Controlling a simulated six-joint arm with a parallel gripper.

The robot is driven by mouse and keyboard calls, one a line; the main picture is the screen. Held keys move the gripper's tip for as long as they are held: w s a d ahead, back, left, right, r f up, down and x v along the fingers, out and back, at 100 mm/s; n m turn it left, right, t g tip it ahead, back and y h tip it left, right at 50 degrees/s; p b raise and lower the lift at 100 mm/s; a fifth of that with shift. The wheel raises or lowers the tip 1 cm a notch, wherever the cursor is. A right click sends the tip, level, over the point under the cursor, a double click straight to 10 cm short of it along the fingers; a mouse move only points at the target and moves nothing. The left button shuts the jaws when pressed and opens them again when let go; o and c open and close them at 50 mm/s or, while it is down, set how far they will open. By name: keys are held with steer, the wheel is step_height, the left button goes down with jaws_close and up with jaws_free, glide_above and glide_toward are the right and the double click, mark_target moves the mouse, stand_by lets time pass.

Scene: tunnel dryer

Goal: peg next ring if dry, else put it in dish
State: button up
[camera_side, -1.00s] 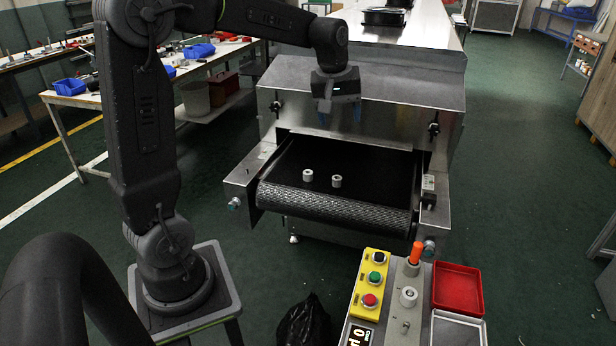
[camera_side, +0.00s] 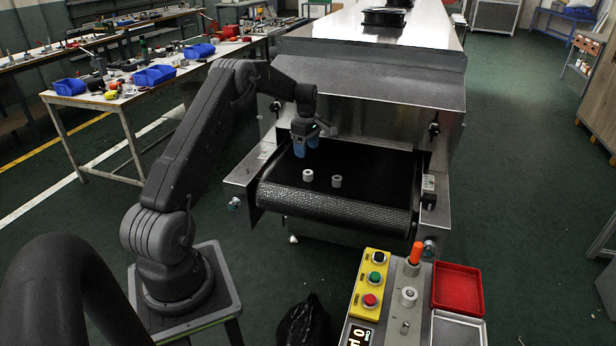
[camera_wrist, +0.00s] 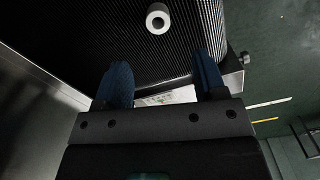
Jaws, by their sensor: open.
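Two small rings stand on the black belt at the dryer mouth: a pale left ring (camera_side: 308,175) and a greyer right ring (camera_side: 336,182). My gripper (camera_side: 306,148) is above the belt, just behind and over the left ring, pointing down with its blue fingers apart and empty. In the wrist view, one pale ring (camera_wrist: 158,18) lies beyond the open gripper (camera_wrist: 162,72); the other ring is not visible there. A red tray (camera_side: 457,306) and a metal tray (camera_side: 436,334) are at the front right; I cannot tell which is the dish.
A grey plate beside them carries an orange-topped post (camera_side: 416,253) and a pale round piece (camera_side: 408,297). A yellow button box (camera_side: 366,286) stands to its left. The dryer hood (camera_side: 370,85) and metal side walls flank the belt. The belt right of the rings is clear.

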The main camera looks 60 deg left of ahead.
mark_target(308, 172)
steer(key=f, duration=0.9)
steer(key=shift+w+d+f, duration=0.1)
steer(key=shift+w+f, duration=0.1)
steer(key=shift+f, duration=0.15)
steer(key=shift+c, duration=0.4)
steer(key=c, duration=0.9)
